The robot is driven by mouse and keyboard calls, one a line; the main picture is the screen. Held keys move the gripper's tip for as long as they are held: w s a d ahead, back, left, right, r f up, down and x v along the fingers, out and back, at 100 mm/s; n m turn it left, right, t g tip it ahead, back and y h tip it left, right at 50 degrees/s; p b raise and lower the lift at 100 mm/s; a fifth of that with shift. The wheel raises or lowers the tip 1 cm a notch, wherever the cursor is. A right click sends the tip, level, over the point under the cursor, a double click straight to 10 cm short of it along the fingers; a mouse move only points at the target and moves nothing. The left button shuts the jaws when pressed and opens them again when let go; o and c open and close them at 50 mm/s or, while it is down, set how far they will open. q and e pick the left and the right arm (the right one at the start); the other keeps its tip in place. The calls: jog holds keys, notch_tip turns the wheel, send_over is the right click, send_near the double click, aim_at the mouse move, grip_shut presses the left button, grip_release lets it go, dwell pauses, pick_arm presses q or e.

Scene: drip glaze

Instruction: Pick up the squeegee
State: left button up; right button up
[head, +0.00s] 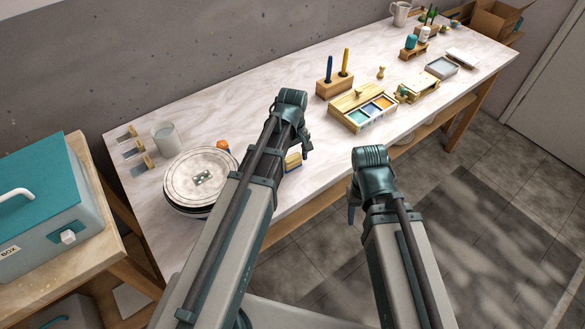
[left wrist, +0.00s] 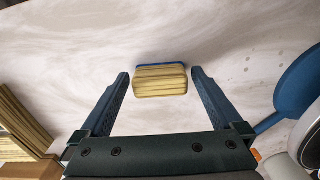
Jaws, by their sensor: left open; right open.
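The squeegee, a small block with a ribbed yellow wooden grip and a blue edge, lies on the marble-topped table. In the head view the squeegee (head: 293,162) shows just beside my left gripper (head: 305,147), partly hidden by my arm. In the left wrist view the squeegee (left wrist: 160,82) sits centred between the fingertips of my left gripper (left wrist: 160,74), with clear gaps on both sides. My left gripper is open and empty. My right gripper (head: 352,212) is open and empty, off the table's front edge over the floor.
A wooden holder (head: 334,88) with two upright tools and a paint box (head: 350,118) stand to the right. A blue paddle-like thing (left wrist: 297,82) lies right in the wrist view.

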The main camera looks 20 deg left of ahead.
aim_at(292, 157)
pick_arm(q)
jog(key=shift+f, duration=0.45)
jog(key=shift+r, duration=0.15)
pick_arm(e)
jog(key=shift+f, duration=0.3)
pick_arm(q)
jog(key=c, duration=1.2)
notch_tip(292, 157, up, 10)
jog(key=p, duration=1)
pick_arm(e)
notch_tip(292, 157, up, 10)
